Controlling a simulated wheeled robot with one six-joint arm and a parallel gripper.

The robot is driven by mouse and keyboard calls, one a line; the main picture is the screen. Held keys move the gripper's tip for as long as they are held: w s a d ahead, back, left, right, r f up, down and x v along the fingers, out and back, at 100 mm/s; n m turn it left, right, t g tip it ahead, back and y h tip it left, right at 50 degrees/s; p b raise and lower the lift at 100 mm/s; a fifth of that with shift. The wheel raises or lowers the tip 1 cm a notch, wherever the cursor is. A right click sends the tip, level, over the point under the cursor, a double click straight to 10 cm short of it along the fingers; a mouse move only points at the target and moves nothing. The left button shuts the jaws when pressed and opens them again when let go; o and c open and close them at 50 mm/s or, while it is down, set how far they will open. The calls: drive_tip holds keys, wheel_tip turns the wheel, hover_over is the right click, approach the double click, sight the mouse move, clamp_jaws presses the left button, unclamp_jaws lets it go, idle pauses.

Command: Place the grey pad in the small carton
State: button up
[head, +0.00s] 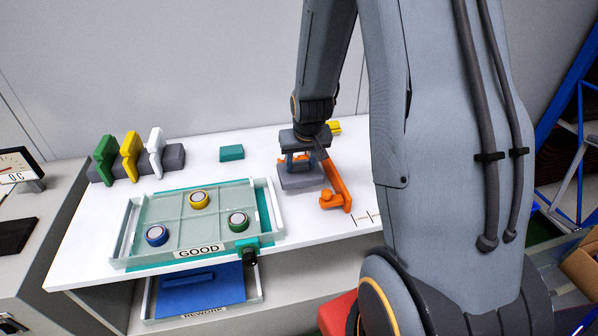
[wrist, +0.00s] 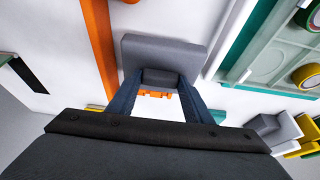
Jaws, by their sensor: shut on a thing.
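The grey pad (head: 301,180) is a flat grey block with a raised grip, low over the white table or on it. I cannot tell if it touches the table. In the wrist view the pad (wrist: 165,50) lies at the fingertips. My gripper (head: 298,160) points down and is shut on the pad's raised part. Its two dark blue fingers show in the wrist view, one on each side (wrist: 160,82). A brown cardboard box (head: 582,264) is cut off at the right edge; I cannot tell if it is the small carton.
An orange bracket (head: 336,186) stands close to the pad's right. The GOOD tray (head: 190,246) holds three round parts at left. A teal block (head: 232,153) and a grey rack (head: 172,156) of coloured pieces are behind. The REWORK tray (head: 262,290) is below.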

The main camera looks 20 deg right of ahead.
sight(301, 173)
drive_tip(key=shift+f+p, duration=0.5)
drive_tip(key=shift+f, duration=1.5)
drive_tip(key=shift+f, duration=0.15)
drive_tip(key=o, duration=1.4)
